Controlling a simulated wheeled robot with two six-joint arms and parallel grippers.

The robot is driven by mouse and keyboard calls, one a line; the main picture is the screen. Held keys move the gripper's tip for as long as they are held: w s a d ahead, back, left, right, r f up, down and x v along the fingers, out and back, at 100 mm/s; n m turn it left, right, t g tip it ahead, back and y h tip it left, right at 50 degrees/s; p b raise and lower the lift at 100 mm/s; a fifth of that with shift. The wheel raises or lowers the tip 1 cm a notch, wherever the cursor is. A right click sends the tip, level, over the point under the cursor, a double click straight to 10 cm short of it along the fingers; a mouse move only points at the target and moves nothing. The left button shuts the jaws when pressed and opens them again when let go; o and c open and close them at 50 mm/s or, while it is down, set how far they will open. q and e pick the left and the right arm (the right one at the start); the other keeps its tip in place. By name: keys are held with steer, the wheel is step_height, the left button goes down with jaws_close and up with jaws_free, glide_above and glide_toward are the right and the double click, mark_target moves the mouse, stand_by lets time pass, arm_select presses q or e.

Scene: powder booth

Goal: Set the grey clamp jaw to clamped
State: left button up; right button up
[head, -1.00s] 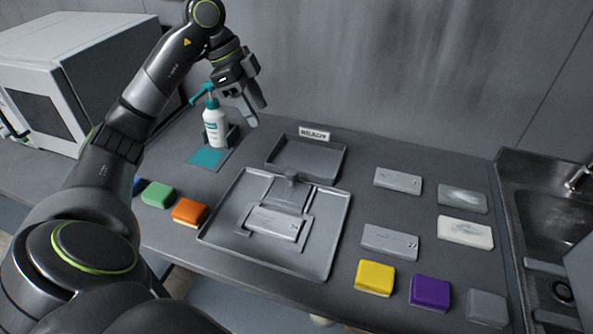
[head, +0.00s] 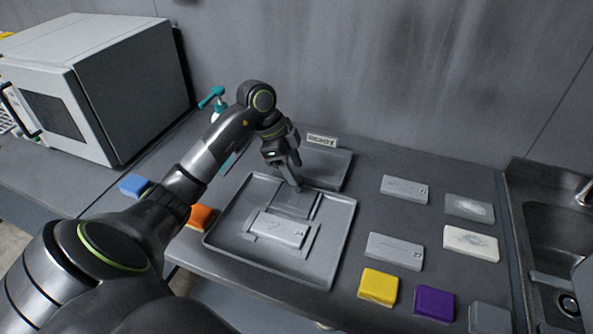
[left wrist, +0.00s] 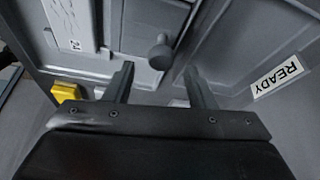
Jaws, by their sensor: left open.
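The grey clamp jaw (head: 292,204) is a flat plate inside the grey tray (head: 343,228), behind a light grey panel marked 24 (head: 280,231). In the left wrist view the jaw (left wrist: 142,22) carries a round knob (left wrist: 161,53). My left gripper (head: 294,186) is over the back of the jaw, and its fingers hide the knob in the head view. In the left wrist view my left gripper (left wrist: 158,78) is open, with the knob showing ahead between its fingertips, not gripped. My right gripper is not in view.
A shallow bin (head: 336,170) with a READY sign (head: 322,141) stands just behind the tray. A pump bottle (head: 216,110) is partly hidden by my left arm. Several panels and coloured blocks lie to the right, before a sink (head: 555,235). A white oven stands at left (head: 125,75).

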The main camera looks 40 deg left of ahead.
mark_target(294, 194)
arm_select(q)
steer(key=shift+x, duration=1.25)
jaws_close()
